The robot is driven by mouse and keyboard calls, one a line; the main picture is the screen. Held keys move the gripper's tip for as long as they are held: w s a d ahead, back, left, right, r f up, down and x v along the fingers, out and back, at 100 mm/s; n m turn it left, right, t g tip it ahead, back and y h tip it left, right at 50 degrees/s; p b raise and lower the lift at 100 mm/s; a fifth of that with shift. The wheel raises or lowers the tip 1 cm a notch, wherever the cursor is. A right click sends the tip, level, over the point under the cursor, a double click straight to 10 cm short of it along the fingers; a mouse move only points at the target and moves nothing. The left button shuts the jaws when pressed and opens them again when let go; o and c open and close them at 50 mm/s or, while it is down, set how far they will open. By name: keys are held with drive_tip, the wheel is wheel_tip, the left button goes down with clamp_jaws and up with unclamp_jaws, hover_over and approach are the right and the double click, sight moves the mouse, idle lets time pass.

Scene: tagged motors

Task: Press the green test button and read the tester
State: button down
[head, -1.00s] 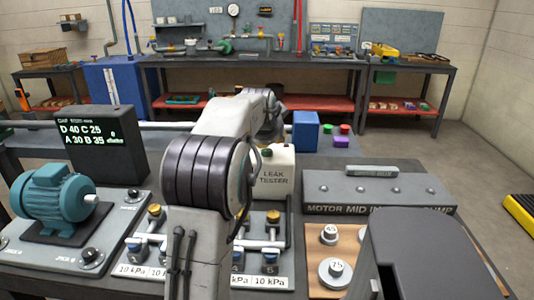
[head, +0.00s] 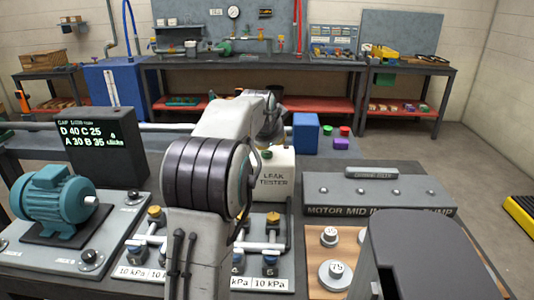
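The white leak tester (head: 277,176) stands behind the bench fixture in the middle, labelled LEAK TESTER. A small dark green spot (head: 266,154) shows on its top left, partly beside my arm; I cannot tell whether it is the test button or whether it is pressed. No readout shows on the face I see. My arm reaches away over the bench, and its far end (head: 270,118) is above and behind the tester's left side. The arm link hides much of this end, and the fingers cannot be made out.
A black display (head: 98,145) at left reads D 40 C 25, A 30 B 35. A teal motor (head: 55,197) sits on the left plate. A grey motor-labelled case (head: 380,192) and round weights (head: 335,273) are at right. A blue box (head: 306,132) stands behind the tester.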

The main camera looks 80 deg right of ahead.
sight(270, 152)
drive_tip(key=shift+f, duration=0.2)
drive_tip(key=shift+f+b, duration=0.25)
drive_tip(key=shift+b, duration=0.1)
drive_tip(key=shift+f+b, duration=0.3)
drive_tip(key=shift+f, duration=0.1)
idle(1.1)
drive_tip(key=shift+r, duration=0.1)
drive_tip(key=shift+r+p, duration=0.75)
drive_tip(key=shift+r, duration=0.1)
wheel_tip(270, 152, up, 5)
drive_tip(key=p, duration=0.4)
drive_tip(key=shift+p, duration=0.3)
idle(0.9)
